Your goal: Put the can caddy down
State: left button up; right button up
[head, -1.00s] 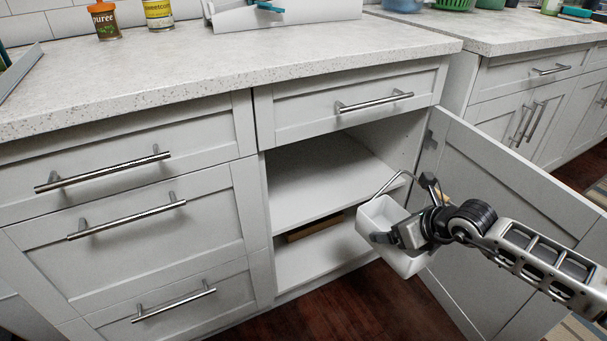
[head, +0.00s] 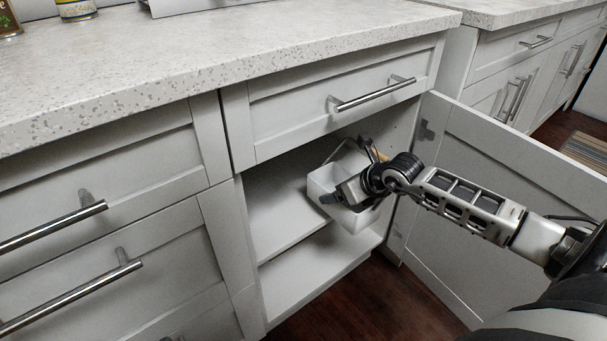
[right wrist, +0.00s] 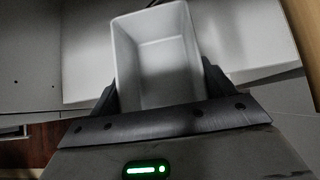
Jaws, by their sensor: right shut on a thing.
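The can caddy (head: 322,184) is a white open box with a thin wire handle. My right gripper (head: 350,192) is shut on it and holds it at the opening of the lower cabinet, in front of the middle shelf (head: 274,208). In the right wrist view the caddy (right wrist: 160,65) sits between the two dark fingers (right wrist: 158,98) and looks empty. I cannot tell from the head view whether its base touches the shelf. My left gripper is not in view.
The cabinet door (head: 480,210) stands open to the right of my arm. A drawer with a bar handle (head: 372,95) is shut above the opening. The cabinet floor (head: 315,270) is bare where it shows. Closed drawers (head: 90,240) are on the left.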

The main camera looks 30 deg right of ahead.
aim_at(321, 168)
jog(key=w+b, duration=0.1)
jog(key=w, duration=0.3)
jog(key=w+b, duration=0.1)
jog(key=w, duration=0.3)
jog(key=w+a+b, duration=0.1)
jog(key=w, duration=0.3)
jog(key=shift+w, duration=0.35)
notch_tip(321, 168, down, 3)
jog(key=shift+r+b, duration=0.1)
jog(key=shift+b, duration=0.85)
jog(key=shift+f, duration=0.35)
jog(key=shift+r, duration=0.1)
jog(key=o, duration=1.3)
jog(key=shift+f, duration=0.2)
jog(key=shift+c, duration=0.2)
jog(key=shift+r, duration=0.3)
jog(key=p+v, duration=0.3)
jog(key=v, duration=0.4)
jog(key=shift+s, duration=0.1)
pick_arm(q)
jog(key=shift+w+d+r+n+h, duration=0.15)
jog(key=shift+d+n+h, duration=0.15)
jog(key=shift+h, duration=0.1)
pick_arm(e)
jog(key=shift+s, duration=0.1)
